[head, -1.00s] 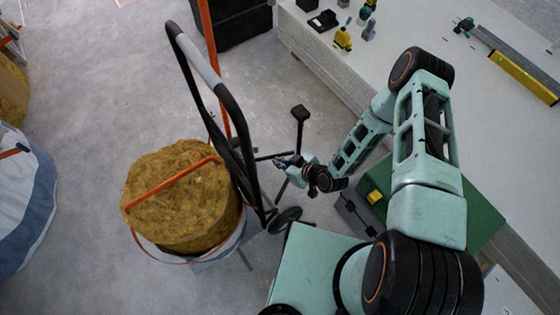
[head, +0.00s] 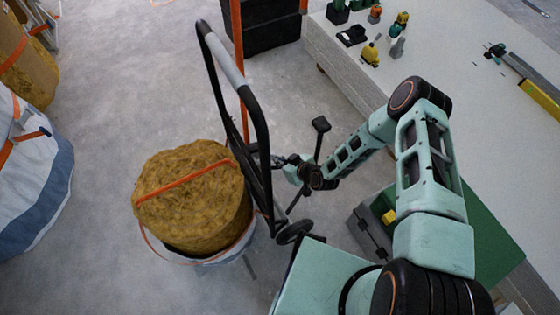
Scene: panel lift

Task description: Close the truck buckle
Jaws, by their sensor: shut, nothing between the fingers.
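The hand truck (head: 262,135) has a black tubular frame with a grey grip and stands upright left of my arm. A round yellow-brown bale (head: 195,200) sits at its left, with an orange strap (head: 185,181) across its top. I cannot make out the buckle; it is too small or hidden by the frame. My gripper (head: 277,160) is shut and empty, right beside the truck's frame at mid-height. The frame partly covers its tips, so I cannot tell whether they touch anything.
A long pale workbench (head: 445,110) with small tools is at the right. A grey case (head: 372,228) stands below my forearm. A black crate (head: 260,28) is behind the truck. A white and blue bag (head: 35,185) is at far left. Floor between bag and bale is clear.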

